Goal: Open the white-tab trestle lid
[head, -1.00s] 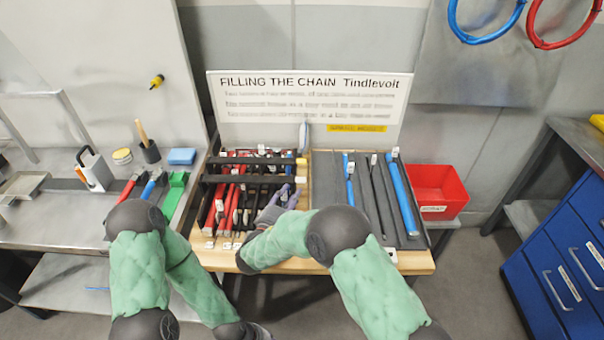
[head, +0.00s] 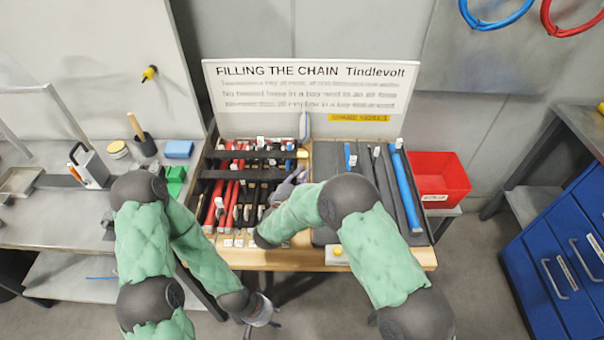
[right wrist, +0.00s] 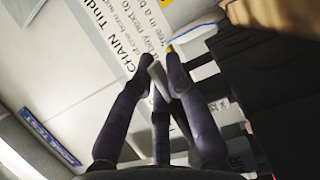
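The trestle bench (head: 400,259) stands in the middle of the head view, with an upright lettered white board (head: 310,95) behind it. Its left bay (head: 206,190) holds red and black hoses under black crossbars (head: 245,154). Small white tabs show on several hoses; I cannot tell which tab marks the lid. My right gripper (head: 291,183) reaches over the bay's right side, its purple fingers near the middle divider. In the right wrist view its fingertips (right wrist: 161,60) are close together; a grip on anything is unclear. My left gripper (head: 264,317) hangs low before the bench, fingers apart and empty.
A grey panel (head: 325,160) with blue and black hoses lies at the bench's right. A red bin (head: 440,178) stands beyond it. A white block with a yellow knob (head: 337,253) sits at the front edge. A metal side table (head: 50,225) is at left.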

